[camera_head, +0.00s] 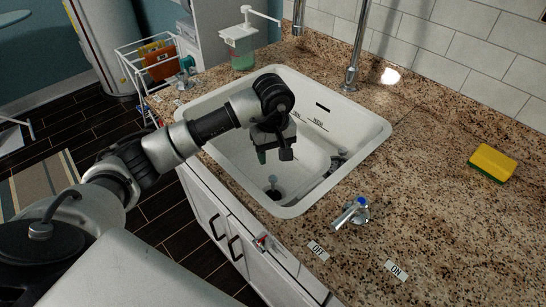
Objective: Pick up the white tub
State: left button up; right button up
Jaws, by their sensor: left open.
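My left gripper (274,155) hangs over the white sink (361,127), pointing down with its fingers apart. Nothing shows between the fingers. I cannot make out a separate white tub with certainty. A pale, curved white surface (305,163) shows inside the basin below and right of the gripper; I cannot tell whether it is a tub or part of the sink. My arm hides the left and back part of the basin. My right gripper is not in view.
A faucet (354,65) and a soap dispenser (240,45) stand behind the sink. A lever (351,213) stands on the granite counter (430,180) in front, near the OFF and ON labels. A yellow sponge (492,163) lies at right. A wire rack (150,65) stands at left.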

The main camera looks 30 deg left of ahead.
aim_at(298, 177)
jog(key=i+j, duration=0.1)
jog(key=j, duration=0.3)
jog(key=i+j, duration=0.1)
jog(key=j, duration=0.3)
jog(key=i+j+u, duration=0.1)
jog(key=j, duration=0.3)
jog(key=i+j, duration=0.1)
jog(key=j, duration=0.25)
